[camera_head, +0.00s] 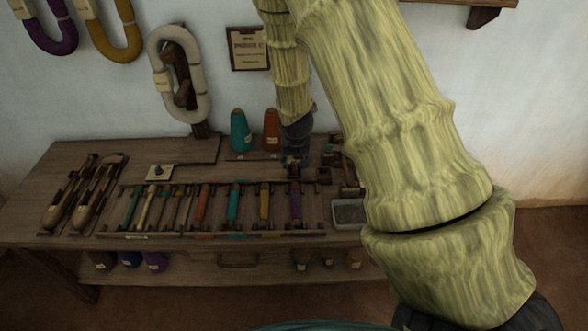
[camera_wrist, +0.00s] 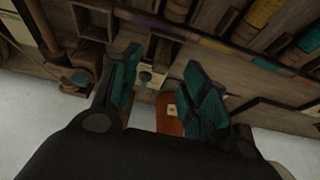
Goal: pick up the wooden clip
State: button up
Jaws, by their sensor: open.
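My gripper (camera_head: 293,160) hangs over the back right of the wooden table, right of the orange cone. In the wrist view its two teal-padded fingers (camera_wrist: 160,68) are apart, with nothing held between them. Beyond the gap lie a small pale block (camera_wrist: 150,76) with a dark teal knob and dark wooden pieces. I cannot tell for sure which piece is the wooden clip. In the head view the spot under the gripper is dark and partly hidden by the fingers.
The table (camera_head: 60,170) carries a rack (camera_head: 150,235) of coloured bobbins and several shuttles (camera_head: 80,200). A teal cone (camera_head: 240,132) and an orange cone (camera_head: 272,130) stand by the wall. Small wooden boxes (camera_head: 324,175) and a grey tray (camera_head: 349,213) lie at right.

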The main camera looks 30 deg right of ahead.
aim_at(294, 163)
jog(key=shift+w+p+x, duration=0.15)
jog(key=shift+p+x, duration=0.05)
jog(key=shift+x, duration=1.1)
jog(key=shift+w+p+x, duration=0.15)
jog(key=shift+x, duration=1.15)
jog(key=shift+r, duration=0.15)
jog(key=shift+c, duration=0.2)
jog(key=c, duration=0.8)
